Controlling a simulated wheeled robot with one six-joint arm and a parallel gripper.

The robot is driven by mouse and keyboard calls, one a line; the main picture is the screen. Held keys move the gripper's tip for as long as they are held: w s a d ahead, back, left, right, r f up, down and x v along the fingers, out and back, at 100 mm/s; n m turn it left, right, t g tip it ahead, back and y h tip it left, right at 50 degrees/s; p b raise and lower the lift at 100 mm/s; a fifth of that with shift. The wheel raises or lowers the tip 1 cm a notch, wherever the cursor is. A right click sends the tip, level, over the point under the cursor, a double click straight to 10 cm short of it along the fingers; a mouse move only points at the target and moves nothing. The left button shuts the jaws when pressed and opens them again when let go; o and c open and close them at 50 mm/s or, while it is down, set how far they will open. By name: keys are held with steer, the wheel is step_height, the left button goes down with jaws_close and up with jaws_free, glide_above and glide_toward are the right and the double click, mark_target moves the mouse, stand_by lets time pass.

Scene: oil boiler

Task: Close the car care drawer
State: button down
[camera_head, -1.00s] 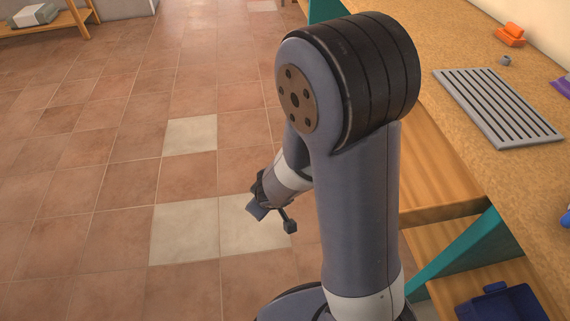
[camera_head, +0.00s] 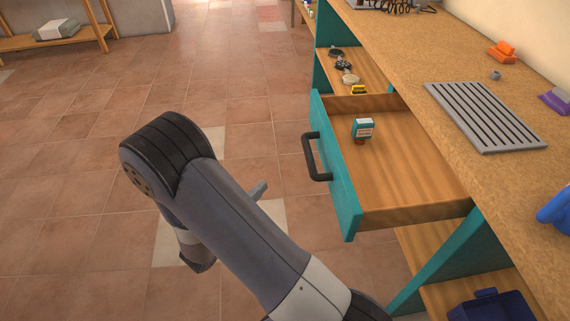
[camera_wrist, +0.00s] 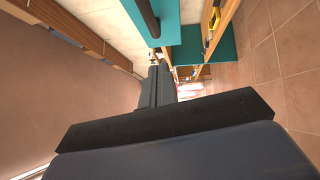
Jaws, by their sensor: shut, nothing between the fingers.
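The drawer (camera_head: 410,155) is pulled out from under the workbench. It has a teal front (camera_head: 338,165) and a dark curved handle (camera_head: 311,158). A small teal and white box (camera_head: 363,130) stands inside. In the wrist view the teal front (camera_wrist: 182,22) and handle (camera_wrist: 149,14) show at the top. My gripper (camera_wrist: 155,78) is shut and empty in the wrist view, below the handle and apart from it. In the head view, my arm hides most of the gripper; a small grey part shows left of the drawer front.
The workbench top holds a grey slatted grille (camera_head: 484,115) and an orange object (camera_head: 502,51). Under the drawer, a lower shelf holds a blue bin (camera_head: 492,306). Small items (camera_head: 345,67) lie on a shelf beyond the drawer. The tiled floor (camera_head: 90,200) at left is clear.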

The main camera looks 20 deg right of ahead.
steer(key=s+d+r+x, duration=0.1)
steer(key=s+x, duration=0.1)
steer(key=x, duration=1)
steer(key=shift+d+p, duration=0.35)
steer(key=shift+r, duration=0.1)
